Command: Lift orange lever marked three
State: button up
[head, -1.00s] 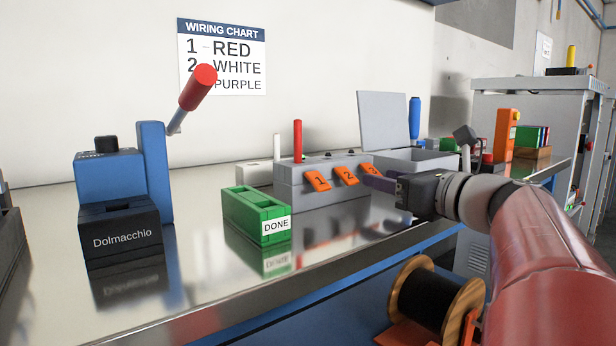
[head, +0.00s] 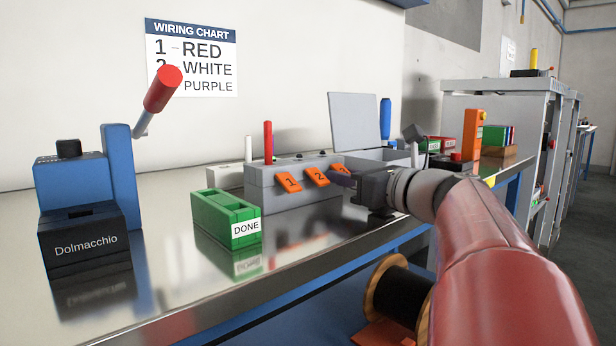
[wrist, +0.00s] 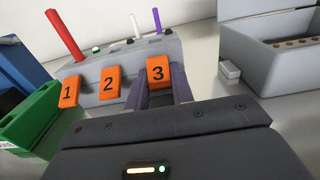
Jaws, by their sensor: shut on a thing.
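The orange lever marked three (wrist: 160,70) is on the front of a grey box (wrist: 130,62), at the right end of a row. Lever two (wrist: 111,83) and lever one (wrist: 69,92) are to its left. My gripper (wrist: 164,88) is shut on lever three, with a dark finger on each side of it. In the head view my gripper (head: 335,179) reaches the box from the right. There lever three (head: 341,168) is mostly hidden behind it. I cannot tell whether the lever is raised.
A purple rod (wrist: 157,20), a white rod (wrist: 135,27) and a red rod (wrist: 64,36) stand at the box. A green DONE tray (head: 226,219) sits to the left. A grey open-lidded case (wrist: 272,50) is close on the right. A blue machine (head: 78,187) stands far left.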

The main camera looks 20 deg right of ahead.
aim_at(341, 169)
jog(key=shift+s+r+g+h+p, duration=0.1)
jog(key=shift+r+g+h+p, duration=0.45)
jog(key=shift+p, duration=2.2)
jog(key=r+g+p, duration=0.1)
jog(key=p, duration=0.3)
jog(key=shift+g, duration=0.35)
jog(key=g+p, duration=0.1)
jog(key=p, duration=0.1)
jog(key=shift+s+h+p, duration=0.1)
jog(key=shift+h+p, duration=0.15)
jog(key=shift+p, duration=0.1)
jog(key=g, duration=0.1)
jog(key=g+p, duration=0.1)
jog(key=shift+d+r+g+h, duration=0.1)
jog(key=shift+r+g+h, duration=0.1)
jog(key=shift+g+h, duration=0.2)
jog(key=g, duration=0.1)
jog(key=g+h, duration=0.1)
jog(key=g, duration=0.1)
jog(key=r+g, duration=0.1)
jog(key=shift+w+r+g+h, duration=0.1)
jog(key=shift+w+g+h, duration=0.15)
jog(key=shift+g+h, duration=0.05)
jog(key=o, duration=1)
